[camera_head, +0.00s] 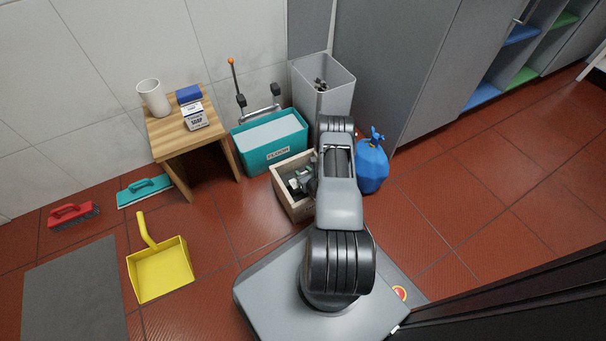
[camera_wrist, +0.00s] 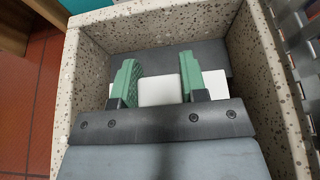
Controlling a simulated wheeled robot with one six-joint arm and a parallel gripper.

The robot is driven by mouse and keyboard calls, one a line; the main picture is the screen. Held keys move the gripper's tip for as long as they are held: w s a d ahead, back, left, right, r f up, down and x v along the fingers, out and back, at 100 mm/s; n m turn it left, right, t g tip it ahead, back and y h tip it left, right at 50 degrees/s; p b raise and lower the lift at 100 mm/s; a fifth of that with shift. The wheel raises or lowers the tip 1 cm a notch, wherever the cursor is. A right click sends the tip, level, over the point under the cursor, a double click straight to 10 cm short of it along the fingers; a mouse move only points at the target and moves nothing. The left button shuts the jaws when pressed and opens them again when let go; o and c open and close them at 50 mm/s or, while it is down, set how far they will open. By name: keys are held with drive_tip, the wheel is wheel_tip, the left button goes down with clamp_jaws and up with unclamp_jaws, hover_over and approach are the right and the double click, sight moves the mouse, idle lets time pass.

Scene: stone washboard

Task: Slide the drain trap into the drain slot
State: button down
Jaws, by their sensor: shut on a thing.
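In the wrist view, my gripper (camera_wrist: 157,82) has two green-padded fingers pointing down inside the speckled stone washboard basin (camera_wrist: 247,70). A pale, whitish block (camera_wrist: 158,92), seemingly the drain trap, sits between the fingers, and my gripper is shut on it. Pale parts also show beyond the right finger. A dark grey slab (camera_wrist: 165,58) lies across the basin just behind it. In the head view, the basin (camera_head: 291,213) stands on the floor, and my arm covers its right side. I cannot make out the drain slot; my gripper hides much of the basin floor.
A teal FLOOR tub (camera_head: 250,155) stands behind the basin, a tall grey bin (camera_head: 340,93) behind right. A tied blue bag (camera_head: 371,167) stands close right. A wooden stool (camera_head: 161,131) is at left. A yellow dustpan (camera_head: 160,272) lies on open tiles at front left.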

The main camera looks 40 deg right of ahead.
drive_tip(key=shift+r+p, duration=1.4)
drive_tip(key=shift+r, duration=0.6)
drive_tip(key=shift+f+b, duration=1.45)
drive_tip(key=shift+b, duration=0.15)
idle(0.6)
drive_tip(key=shift+f+b, duration=0.3)
drive_tip(key=shift+f, duration=0.7)
drive_tip(key=c, duration=0.6)
unclamp_jaws()
drive_tip(key=r+p, duration=0.1)
drive_tip(key=r, duration=0.2)
drive_tip(key=r+p, duration=0.1)
drive_tip(key=shift+s+a+r+p, duration=0.1)
drive_tip(key=shift+s+r+p, duration=0.15)
drive_tip(key=shift+p, duration=0.1)
drive_tip(key=s+a+r+p, duration=0.2)
drive_tip(key=s, duration=0.2)
drive_tip(key=s+a+r+p, duration=0.2)
drive_tip(key=s+r, duration=0.1)
drive_tip(key=s, duration=0.1)
drive_tip(key=s+a+r+p, duration=0.2)
drive_tip(key=s+r, duration=0.1)
drive_tip(key=s, duration=0.1)
drive_tip(key=shift+r+p, duration=0.25)
drive_tip(key=shift+p, duration=0.05)
